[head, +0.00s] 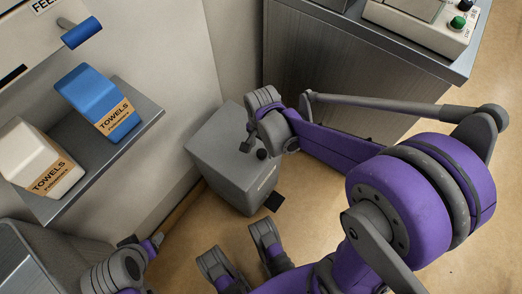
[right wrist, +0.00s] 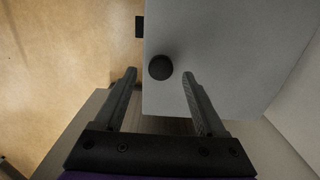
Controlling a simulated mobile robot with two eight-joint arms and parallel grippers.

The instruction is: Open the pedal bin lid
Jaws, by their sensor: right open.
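The pedal bin (head: 222,158) is a grey box on the floor, with its lid down. A round black knob (head: 262,154) sits near the edge of the lid; it also shows in the right wrist view (right wrist: 160,67). A black pedal (head: 274,202) sticks out at the bin's foot. My right gripper (head: 267,147) is open above the lid, its fingers on either side of the knob; in the right wrist view, gaps show between each finger and the knob. My left gripper (head: 142,244) is at the lower left, away from the bin; its jaws are unclear.
A wall shelf (head: 140,98) at the left holds a blue towel box (head: 98,101) and a white one (head: 38,160). A grey cabinet (head: 340,75) stands behind my right arm. A metal container (head: 35,262) is at the lower left. Floor is open before the bin.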

